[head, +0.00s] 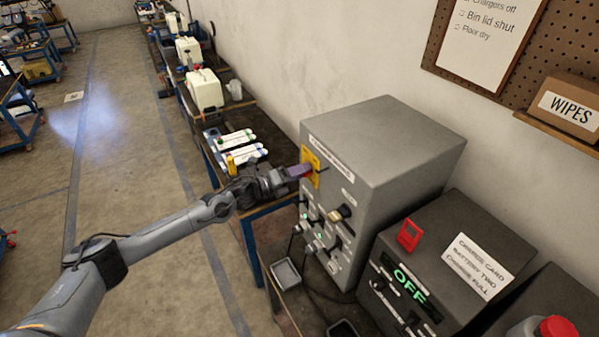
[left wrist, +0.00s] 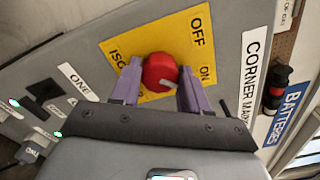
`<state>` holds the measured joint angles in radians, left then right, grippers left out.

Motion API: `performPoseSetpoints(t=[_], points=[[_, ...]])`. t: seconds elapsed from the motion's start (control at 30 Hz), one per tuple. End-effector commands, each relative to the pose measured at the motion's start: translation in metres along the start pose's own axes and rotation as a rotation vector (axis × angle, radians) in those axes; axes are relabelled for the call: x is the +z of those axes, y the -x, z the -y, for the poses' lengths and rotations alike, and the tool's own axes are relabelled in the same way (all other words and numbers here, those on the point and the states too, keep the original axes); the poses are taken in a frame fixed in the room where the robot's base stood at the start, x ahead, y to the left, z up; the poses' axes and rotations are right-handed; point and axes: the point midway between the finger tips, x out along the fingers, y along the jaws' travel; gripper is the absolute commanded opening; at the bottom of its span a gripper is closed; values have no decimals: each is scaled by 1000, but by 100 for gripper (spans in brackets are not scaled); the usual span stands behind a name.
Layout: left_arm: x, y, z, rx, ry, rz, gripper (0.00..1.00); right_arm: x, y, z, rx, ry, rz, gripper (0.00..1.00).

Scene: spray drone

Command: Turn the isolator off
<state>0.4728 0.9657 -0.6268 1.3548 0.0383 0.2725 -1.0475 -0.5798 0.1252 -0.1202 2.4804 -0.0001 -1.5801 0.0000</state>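The isolator is a red knob (left wrist: 160,72) on a yellow plate (left wrist: 185,28) marked OFF and ON. A small grey pointer on the knob faces towards the ON side. The plate also shows in the head view (head: 309,157), on the left face of a grey cabinet (head: 390,135). My left gripper (left wrist: 160,84) has one purple finger on each side of the knob, and both appear to touch it. In the head view its fingers (head: 300,171) are right at the plate and hide the knob. My right gripper is in neither view.
Below the plate, the cabinet front carries a dark knob (head: 345,211), sockets and green lights. A black peg (left wrist: 224,108) sticks out beside the plate. A dark charger box (head: 455,250) reading OFF stands to the right. A grey tray (head: 287,274) lies below.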

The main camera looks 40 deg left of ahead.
Motion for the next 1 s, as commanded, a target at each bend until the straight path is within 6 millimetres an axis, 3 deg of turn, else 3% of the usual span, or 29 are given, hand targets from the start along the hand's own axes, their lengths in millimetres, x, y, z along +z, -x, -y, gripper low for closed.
performPoseSetpoints(t=[0.03,0.2,0.57,1.0], points=[[0,0,0,0,0,0,37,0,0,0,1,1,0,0],[0,0,0,0,0,0,13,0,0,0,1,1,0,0],[0,0,-1,0,64,0,13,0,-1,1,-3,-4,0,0],[0,0,-1,0,406,1,13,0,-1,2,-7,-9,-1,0]])
